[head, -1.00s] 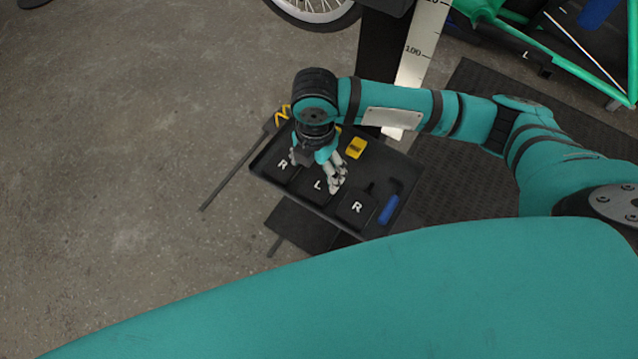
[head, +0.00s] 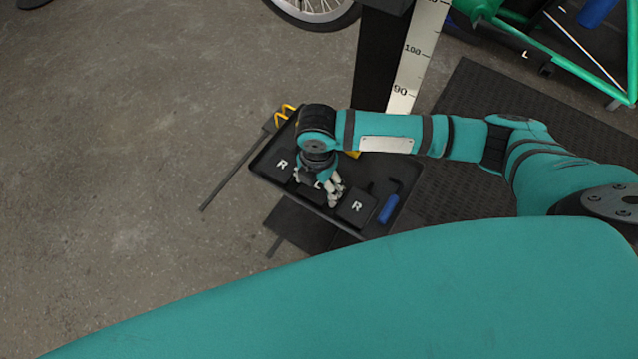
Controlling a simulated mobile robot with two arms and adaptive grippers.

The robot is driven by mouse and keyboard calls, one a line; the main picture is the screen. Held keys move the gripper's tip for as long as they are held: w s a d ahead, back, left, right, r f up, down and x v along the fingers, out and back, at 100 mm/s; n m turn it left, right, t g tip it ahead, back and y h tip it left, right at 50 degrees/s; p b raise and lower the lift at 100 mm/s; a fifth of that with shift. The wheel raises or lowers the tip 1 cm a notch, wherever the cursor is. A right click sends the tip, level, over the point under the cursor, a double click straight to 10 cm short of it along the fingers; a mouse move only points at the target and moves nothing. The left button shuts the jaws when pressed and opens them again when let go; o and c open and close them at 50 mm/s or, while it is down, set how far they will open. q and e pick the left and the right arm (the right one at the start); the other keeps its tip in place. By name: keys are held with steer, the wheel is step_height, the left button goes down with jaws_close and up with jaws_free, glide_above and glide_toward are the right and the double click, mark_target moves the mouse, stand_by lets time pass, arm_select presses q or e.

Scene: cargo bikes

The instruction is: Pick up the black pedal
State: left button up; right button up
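Several black pedals lie in a dark tray (head: 405,207). A pedal marked R (head: 281,165) is at the left, and another marked R (head: 356,208) is at the right. Between them is a pedal marked L (head: 312,194), mostly covered by my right gripper (head: 323,188). That gripper is low over the L pedal from above, with one set of grey fingers at the pedal's right side. The opposite finger is mostly hidden by the wrist, so I cannot tell whether it is open or closed on the pedal. My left gripper is not in view.
A blue-handled tool (head: 389,209) lies at the tray's right side. A yellow item (head: 353,154) is partly hidden under my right arm. A dark post with a scale (head: 404,75) stands behind the tray. Open floor (head: 130,150) is at the left.

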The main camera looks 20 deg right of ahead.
steer(key=c, duration=0.9)
